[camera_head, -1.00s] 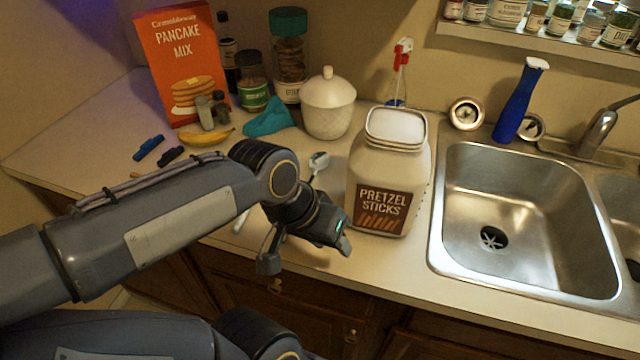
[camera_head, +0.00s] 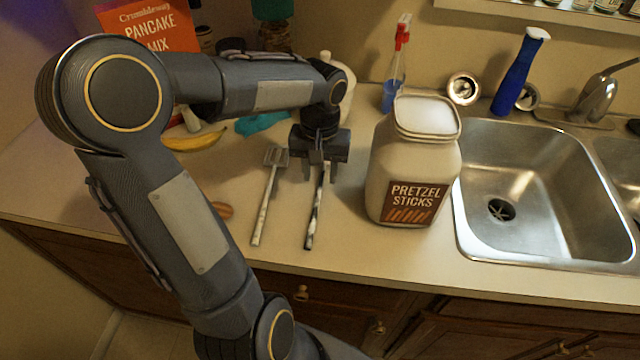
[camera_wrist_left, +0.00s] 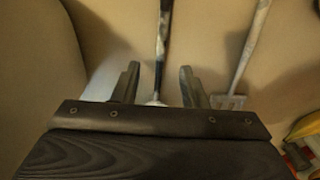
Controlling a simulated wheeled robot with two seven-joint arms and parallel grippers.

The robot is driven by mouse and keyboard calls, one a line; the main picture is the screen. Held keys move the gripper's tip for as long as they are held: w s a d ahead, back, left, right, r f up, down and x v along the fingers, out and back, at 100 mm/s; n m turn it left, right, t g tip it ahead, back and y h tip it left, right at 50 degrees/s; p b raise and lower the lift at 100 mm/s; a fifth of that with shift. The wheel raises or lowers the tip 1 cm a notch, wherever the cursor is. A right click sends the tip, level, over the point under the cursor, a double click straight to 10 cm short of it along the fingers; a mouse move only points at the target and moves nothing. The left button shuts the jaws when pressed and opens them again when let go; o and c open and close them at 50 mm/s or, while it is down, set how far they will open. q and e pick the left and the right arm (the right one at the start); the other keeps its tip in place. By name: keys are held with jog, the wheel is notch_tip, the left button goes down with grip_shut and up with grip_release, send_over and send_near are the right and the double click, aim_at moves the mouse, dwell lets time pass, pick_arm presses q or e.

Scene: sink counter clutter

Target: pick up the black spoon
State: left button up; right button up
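The spoon, a utensil with a patchy black and pale handle (camera_head: 316,212), lies on the counter left of the pretzel jar. Its far end is hidden under my left gripper (camera_head: 319,174). The left wrist view shows the handle (camera_wrist_left: 160,45) running between the two fingers of my left gripper (camera_wrist_left: 158,82), which is open with a gap on each side. A pale end of the utensil shows by the palm. I cannot tell how high the fingers are above the counter. My right gripper is not in view.
A pale slotted spatula (camera_head: 266,204) lies close to the left of the spoon; it also shows in the left wrist view (camera_wrist_left: 245,60). The pretzel jar (camera_head: 412,165) stands close on the right. A banana (camera_head: 195,141) lies farther left. The sink (camera_head: 535,180) is at right.

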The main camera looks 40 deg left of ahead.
aim_at(320, 186)
pick_arm(q)
jog(key=shift+f, duration=1.5)
jog(key=shift+c, duration=0.5)
grip_shut()
jog(key=shift+r, duration=0.15)
